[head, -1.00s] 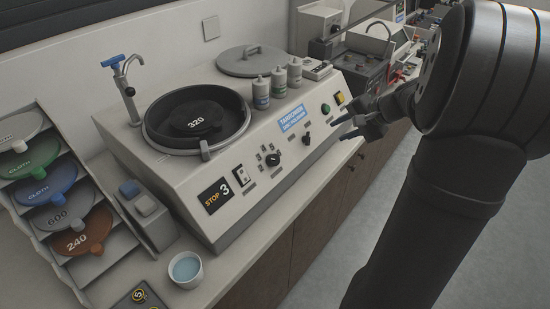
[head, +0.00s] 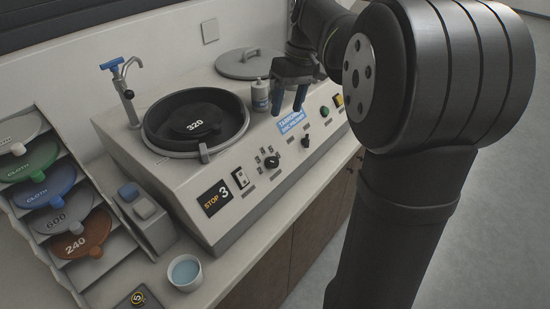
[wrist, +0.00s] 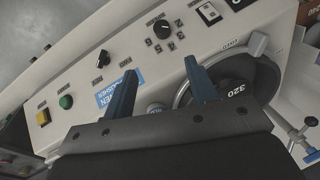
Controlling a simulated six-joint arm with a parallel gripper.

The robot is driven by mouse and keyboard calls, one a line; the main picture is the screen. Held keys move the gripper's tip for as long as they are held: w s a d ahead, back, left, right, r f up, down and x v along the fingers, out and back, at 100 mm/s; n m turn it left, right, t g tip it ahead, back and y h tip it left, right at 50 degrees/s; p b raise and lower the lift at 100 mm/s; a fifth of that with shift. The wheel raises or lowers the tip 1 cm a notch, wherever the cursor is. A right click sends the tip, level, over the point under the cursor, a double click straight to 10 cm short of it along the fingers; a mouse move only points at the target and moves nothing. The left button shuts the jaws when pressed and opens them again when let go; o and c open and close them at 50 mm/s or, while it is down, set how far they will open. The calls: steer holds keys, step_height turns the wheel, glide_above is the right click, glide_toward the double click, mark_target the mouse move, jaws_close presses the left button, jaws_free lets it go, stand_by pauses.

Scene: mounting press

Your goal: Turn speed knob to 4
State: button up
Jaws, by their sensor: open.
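The polisher's sloped front panel carries a large black knob (head: 272,160) with small labels around it. It also shows in the wrist view (wrist: 162,28), beyond my fingertips. A smaller black knob (head: 305,140) sits to its right in the head view. A dark display (head: 215,197) reads "STOP" and "3". My gripper (head: 288,103) is open and empty, above the panel near the blue label, apart from both knobs. In the wrist view its two blue fingers (wrist: 160,70) are spread.
The round bowl (head: 150,140) with the "320" disc lies left of my gripper. A white bottle (head: 260,96) stands close behind the fingers. A rocker switch (head: 240,178), a green button (head: 324,112) and a yellow button (head: 338,100) flank the knobs. A cup (head: 185,272) stands in front.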

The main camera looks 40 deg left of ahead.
mark_target(275, 161)
steer(key=shift+n+t+h, duration=0.3)
steer(key=shift+n+h, duration=0.1)
steer(key=shift+n, duration=0.2)
steer(key=s+f, duration=0.1)
steer(key=f, duration=0.4)
steer(key=s+f, duration=0.1)
steer(key=f, duration=0.4)
steer(key=s+a+f, duration=0.1)
steer(key=f, duration=0.4)
steer(key=shift+s+f, duration=0.25)
steer(key=shift+s, duration=0.15)
steer(key=c, duration=1)
steer(key=shift+o, duration=0.2)
steer(key=shift+d, duration=0.1)
steer(key=m+g, duration=0.2)
steer(key=shift+w+f+g+y, duration=0.1)
steer(key=shift+w+g+y, duration=0.2)
steer(key=shift+g, duration=0.1)
steer(key=m+g+y, duration=0.1)
steer(key=m+g, duration=0.2)
steer(key=shift+d+g+y, duration=0.1)
steer(key=shift+g+y, duration=0.2)
steer(key=shift+y, duration=0.1)
steer(key=shift+m, duration=0.3)
